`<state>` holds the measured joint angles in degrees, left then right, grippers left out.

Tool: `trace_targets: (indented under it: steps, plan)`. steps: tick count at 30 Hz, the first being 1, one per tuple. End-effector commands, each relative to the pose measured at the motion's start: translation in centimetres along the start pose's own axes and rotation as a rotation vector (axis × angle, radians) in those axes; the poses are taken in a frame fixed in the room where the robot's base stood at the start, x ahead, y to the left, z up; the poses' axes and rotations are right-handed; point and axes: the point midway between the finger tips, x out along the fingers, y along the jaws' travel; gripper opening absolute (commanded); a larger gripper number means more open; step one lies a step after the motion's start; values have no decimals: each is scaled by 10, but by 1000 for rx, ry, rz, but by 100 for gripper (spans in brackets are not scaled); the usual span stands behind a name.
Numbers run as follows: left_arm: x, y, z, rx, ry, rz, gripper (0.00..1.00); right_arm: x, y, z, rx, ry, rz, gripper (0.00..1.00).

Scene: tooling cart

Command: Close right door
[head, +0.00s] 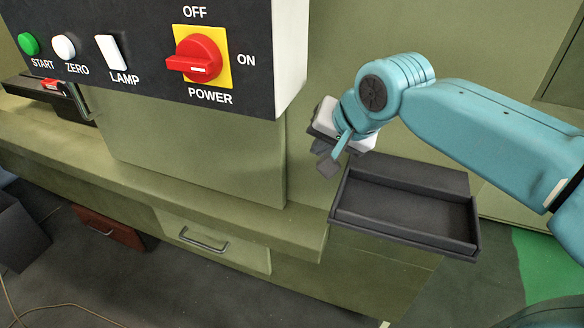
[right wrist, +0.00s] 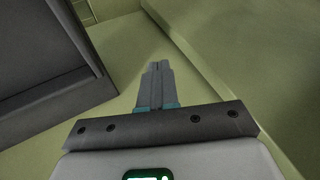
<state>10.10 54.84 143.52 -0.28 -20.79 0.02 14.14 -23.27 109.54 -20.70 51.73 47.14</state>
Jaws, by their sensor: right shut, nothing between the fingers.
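In the head view a pale green front with a metal handle (head: 205,242) sits low on the green cart (head: 60,160). It looks flush or nearly flush with the cart's face. I cannot tell from these views whether it is the right door, and no door clearly stands open. My right gripper (head: 328,163) hangs beside the dark open tray, near the cart's right end, and is apart from the handle. In the right wrist view its fingers (right wrist: 158,68) are together with nothing between them, in front of a green surface. My left gripper is not in view.
A black control panel (head: 150,75) with a red power switch (head: 197,58) stands over the cart top. A dark tray (head: 352,190) juts out at the cart's right end, below my right gripper. A reddish-brown front (head: 112,229) is at lower left. Grey floor lies in front.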

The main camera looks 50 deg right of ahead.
Motion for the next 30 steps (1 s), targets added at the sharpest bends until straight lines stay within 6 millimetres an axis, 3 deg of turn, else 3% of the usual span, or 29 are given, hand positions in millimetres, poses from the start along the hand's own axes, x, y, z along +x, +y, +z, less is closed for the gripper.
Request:
trace_targets:
  steps: [3, 18, 24, 30]
  plan:
    - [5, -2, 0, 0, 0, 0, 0, 30, 1, 3, -1, -4, 4, 0]
    - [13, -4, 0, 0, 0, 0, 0, 138, -2, 0, -2, -4, 3, 0]
    - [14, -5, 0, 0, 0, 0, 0, 164, -2, -2, -2, -1, 1, 0]
    - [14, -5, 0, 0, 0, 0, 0, 171, -3, -2, -2, 0, 0, 0]
